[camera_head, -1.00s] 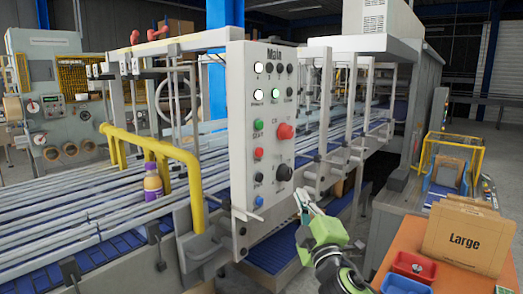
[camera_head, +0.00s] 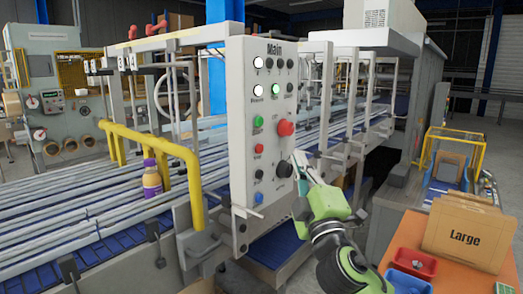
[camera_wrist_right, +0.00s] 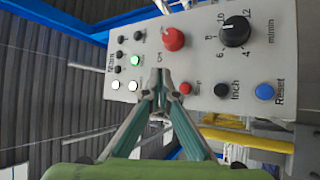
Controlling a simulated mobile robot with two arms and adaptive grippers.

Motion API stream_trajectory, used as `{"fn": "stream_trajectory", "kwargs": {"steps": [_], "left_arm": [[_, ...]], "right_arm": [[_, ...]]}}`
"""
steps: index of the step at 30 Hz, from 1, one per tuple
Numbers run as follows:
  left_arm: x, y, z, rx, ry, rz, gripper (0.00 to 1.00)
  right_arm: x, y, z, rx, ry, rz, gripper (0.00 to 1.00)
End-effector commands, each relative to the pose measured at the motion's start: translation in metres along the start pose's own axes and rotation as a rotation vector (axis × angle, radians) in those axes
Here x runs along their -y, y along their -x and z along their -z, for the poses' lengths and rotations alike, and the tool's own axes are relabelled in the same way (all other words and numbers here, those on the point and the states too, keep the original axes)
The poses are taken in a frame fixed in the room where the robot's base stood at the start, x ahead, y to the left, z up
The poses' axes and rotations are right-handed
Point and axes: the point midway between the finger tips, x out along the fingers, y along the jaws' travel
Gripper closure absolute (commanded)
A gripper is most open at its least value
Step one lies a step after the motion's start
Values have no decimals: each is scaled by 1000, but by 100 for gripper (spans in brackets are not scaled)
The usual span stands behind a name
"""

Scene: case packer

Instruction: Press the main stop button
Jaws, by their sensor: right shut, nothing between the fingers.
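The white Main control panel (camera_head: 238,120) stands upright in the middle of the head view. Its small red stop button (camera_head: 259,148) is on the left column, below a green button (camera_head: 258,122). In the right wrist view the small red button (camera_wrist_right: 185,88) lies just right of the fingertips. My right gripper (camera_head: 298,158) is shut and empty, its tips near the panel's right edge, beside the black knob (camera_head: 285,170). It also shows in the wrist view (camera_wrist_right: 158,78), pointing at the panel. I cannot tell whether it touches the panel. My left gripper is out of view.
A larger red knob (camera_head: 285,128) is on the panel above the black knob. A blue button (camera_head: 258,197) is near the bottom. A yellow rail (camera_head: 150,142) and a bottle (camera_head: 152,180) are to the left. An orange table (camera_head: 415,240) with cardboard is at right.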

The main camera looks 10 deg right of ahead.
Motion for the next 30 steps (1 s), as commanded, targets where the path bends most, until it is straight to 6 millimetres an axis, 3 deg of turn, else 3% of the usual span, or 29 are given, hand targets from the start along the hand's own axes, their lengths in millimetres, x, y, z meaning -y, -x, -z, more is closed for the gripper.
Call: {"fn": "stream_trajectory", "kwargs": {"steps": [15, 30], "left_arm": [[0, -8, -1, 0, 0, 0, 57], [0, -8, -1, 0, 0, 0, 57]], "right_arm": [[34, -46, 34, -1, -2, -1, 100], [38, -52, 38, -1, 2, 0, 100]]}}
